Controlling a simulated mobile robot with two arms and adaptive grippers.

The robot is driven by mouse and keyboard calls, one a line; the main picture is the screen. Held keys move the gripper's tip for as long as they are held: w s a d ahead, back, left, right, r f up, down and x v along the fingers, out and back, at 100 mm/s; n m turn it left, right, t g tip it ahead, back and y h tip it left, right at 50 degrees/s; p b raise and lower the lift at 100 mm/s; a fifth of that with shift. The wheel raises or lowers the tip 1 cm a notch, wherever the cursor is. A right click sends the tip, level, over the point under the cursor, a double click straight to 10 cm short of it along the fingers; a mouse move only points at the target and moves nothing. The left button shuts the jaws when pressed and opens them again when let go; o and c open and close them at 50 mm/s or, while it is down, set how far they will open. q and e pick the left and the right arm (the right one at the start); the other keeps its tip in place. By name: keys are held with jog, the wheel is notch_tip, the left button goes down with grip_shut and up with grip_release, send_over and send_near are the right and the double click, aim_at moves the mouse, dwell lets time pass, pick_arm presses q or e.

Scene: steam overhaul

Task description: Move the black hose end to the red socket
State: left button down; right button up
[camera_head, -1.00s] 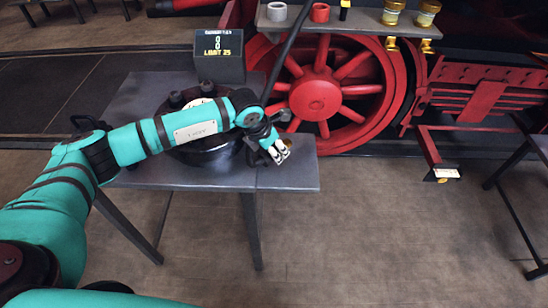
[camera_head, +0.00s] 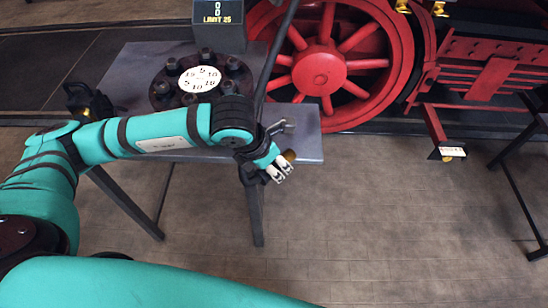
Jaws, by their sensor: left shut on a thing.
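The black hose (camera_head: 275,56) hangs from the top edge and runs down behind my left wrist. My left gripper (camera_head: 279,173) is past the front edge of the grey table, pointing down and right, its fingers close together. It is shut on the hose end, which is mostly hidden; a small brass-coloured piece (camera_head: 290,155) shows beside the fingers. The red socket is not in view now. My right gripper is not in view.
A dark flange with bolts (camera_head: 171,66) and a white dial stands on the grey table (camera_head: 307,148). A red spoked wheel (camera_head: 321,70) stands behind the table. The floor in front is clear.

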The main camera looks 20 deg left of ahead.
aim_at(274, 163)
pick_arm(q)
jog(key=shift+r+p, duration=0.95)
jog(key=shift+r, duration=1.25)
